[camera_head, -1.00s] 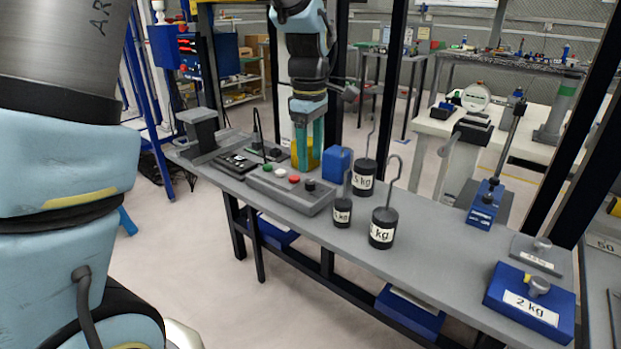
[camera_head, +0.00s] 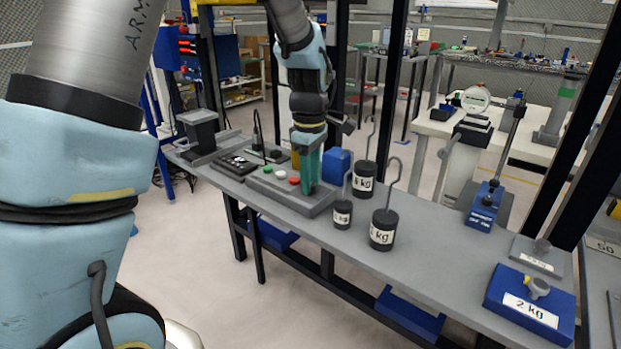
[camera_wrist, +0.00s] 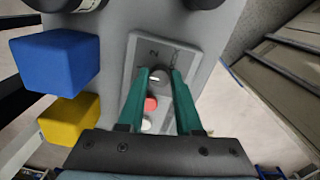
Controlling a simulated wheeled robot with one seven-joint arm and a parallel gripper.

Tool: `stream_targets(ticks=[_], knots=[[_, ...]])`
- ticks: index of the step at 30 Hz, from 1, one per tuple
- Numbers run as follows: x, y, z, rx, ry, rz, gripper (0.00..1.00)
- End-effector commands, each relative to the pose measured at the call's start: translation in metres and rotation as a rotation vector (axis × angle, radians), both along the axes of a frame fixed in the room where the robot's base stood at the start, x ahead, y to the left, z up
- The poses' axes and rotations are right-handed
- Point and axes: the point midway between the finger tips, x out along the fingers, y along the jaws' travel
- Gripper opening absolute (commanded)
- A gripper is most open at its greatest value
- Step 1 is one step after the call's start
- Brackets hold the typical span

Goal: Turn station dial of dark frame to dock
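The grey control box (camera_head: 283,193) lies on the bench with a row of buttons and a dark dial at its right end. In the wrist view the dial (camera_wrist: 158,77) has a white pointer mark and sits between my fingertips. Markings, one like a "2", show on the panel (camera_wrist: 155,50) beyond it. My gripper (camera_head: 310,180) points down over the dial end of the box and hides the dial in the head view. In the wrist view my gripper (camera_wrist: 159,75) has its green fingers apart, one on each side of the dial. Contact with the dial cannot be told.
A red button (camera_wrist: 150,104) and a white button (camera_wrist: 147,124) lie between my fingers, nearer the palm. A blue block (camera_wrist: 60,61) and a yellow block (camera_wrist: 70,120) stand beside the box. Hooked black weights (camera_head: 383,228) stand close to its right.

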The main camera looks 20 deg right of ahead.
Motion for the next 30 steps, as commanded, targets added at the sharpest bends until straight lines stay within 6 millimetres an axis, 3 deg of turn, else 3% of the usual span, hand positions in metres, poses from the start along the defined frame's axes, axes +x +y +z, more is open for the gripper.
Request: stream_targets(ticks=[9, 22, 30], knots=[[0.0001, -0.0001, 0.0002, 0.000, 0.000, 0.000, 0.00], [0.0002, 0.0001, 0.0009, 0.000, 0.000, -0.024, 0.00], [0.0008, 0.0006, 0.0020, 0.001, -0.001, -0.161, 0.00]])
